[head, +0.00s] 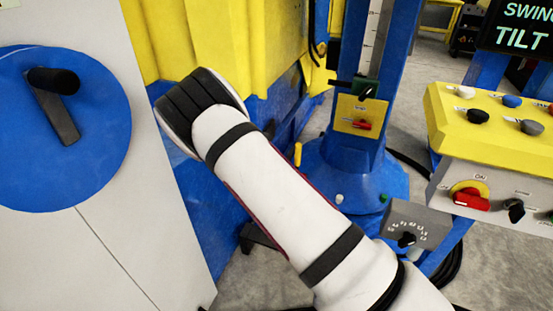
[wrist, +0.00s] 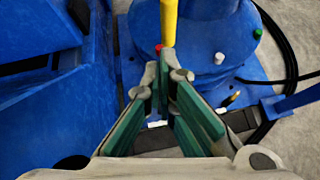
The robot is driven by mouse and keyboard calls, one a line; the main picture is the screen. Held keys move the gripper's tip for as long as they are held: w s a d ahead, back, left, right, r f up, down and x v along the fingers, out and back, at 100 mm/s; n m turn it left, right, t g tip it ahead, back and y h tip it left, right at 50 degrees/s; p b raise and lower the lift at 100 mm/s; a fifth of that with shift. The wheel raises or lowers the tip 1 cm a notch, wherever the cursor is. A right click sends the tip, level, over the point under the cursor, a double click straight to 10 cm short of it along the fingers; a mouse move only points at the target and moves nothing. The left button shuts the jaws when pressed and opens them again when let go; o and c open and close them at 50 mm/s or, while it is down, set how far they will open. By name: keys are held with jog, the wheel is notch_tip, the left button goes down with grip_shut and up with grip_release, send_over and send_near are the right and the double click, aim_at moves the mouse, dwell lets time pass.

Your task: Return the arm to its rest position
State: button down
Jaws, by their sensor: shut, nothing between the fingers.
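My arm shows in the head view as a white link with black bands, reaching from the bottom right up to a dark joint at the upper left. My gripper is hidden behind it there. In the wrist view my gripper (wrist: 166,66) has its green-padded fingers drawn together at the tips, with nothing held. The tips point toward a yellow upright piece (wrist: 169,20) in front of a blue round base (wrist: 208,40). I cannot tell whether they touch it.
A grey panel with a blue disc (head: 30,150) and black crank handle (head: 55,82) stands at left. A blue column (head: 395,60) on a round base (head: 350,175) stands behind my arm. A yellow control box (head: 445,115) is at right. Black cables (wrist: 288,50) lie on the floor.

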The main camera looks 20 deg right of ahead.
dwell(0.3)
jog(key=s+d+r+m+g+y, duration=0.1)
jog(key=s+d+r+m+g, duration=0.3)
jog(key=s+r+m, duration=0.6)
jog(key=s+d+r+m+g, duration=0.2)
jog(key=s+d+r+m, duration=0.45)
jog(key=s+r, duration=0.8)
jog(key=s+a+r+m+y, duration=0.2)
jog(key=s+a+m, duration=0.1)
jog(key=s, duration=0.8)
jog(key=s+a+r+m+y, duration=0.2)
jog(key=s+a+m+y, duration=0.15)
jog(key=s, duration=0.65)
jog(key=s+a+r+m+y, duration=0.2)
jog(key=s+a+m, duration=0.1)
jog(key=s, duration=0.8)
notch_tip(320, 180, up, 19)
jog(key=t+p, duration=0.2)
jog(key=p, duration=1.5)
jog(key=shift+w+a+f+p, duration=0.15)
jog(key=shift+w+a+p, duration=0.1)
jog(key=shift+w+p, duration=0.15)
jog(key=shift+h, duration=0.25)
